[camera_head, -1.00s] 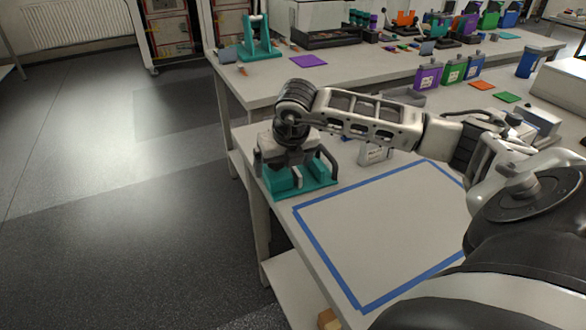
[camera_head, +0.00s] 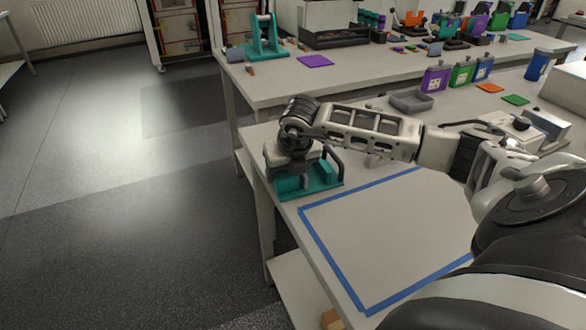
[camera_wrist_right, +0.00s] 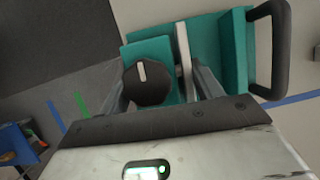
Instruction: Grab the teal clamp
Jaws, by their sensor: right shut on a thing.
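The teal clamp (camera_head: 318,184) stands at the left edge of the near table, with a teal base and a dark grey handle on its right side. My right gripper (camera_head: 295,160) is over it, pointing down, and hides its upper part. In the right wrist view, the clamp's teal body (camera_wrist_right: 212,40), a black round knob with a white mark (camera_wrist_right: 146,84) and a light upright plate show at the fingers. My right gripper (camera_wrist_right: 160,80) is shut on the clamp; the exact contact is partly hidden. My left gripper is not in view.
A blue tape outline (camera_head: 318,245) marks a clear area right of the clamp. A grey tray (camera_head: 411,102) and several coloured bottles (camera_head: 459,70) stand farther back. Another teal device (camera_head: 264,40) stands on the far table. Open floor lies left of the table edge.

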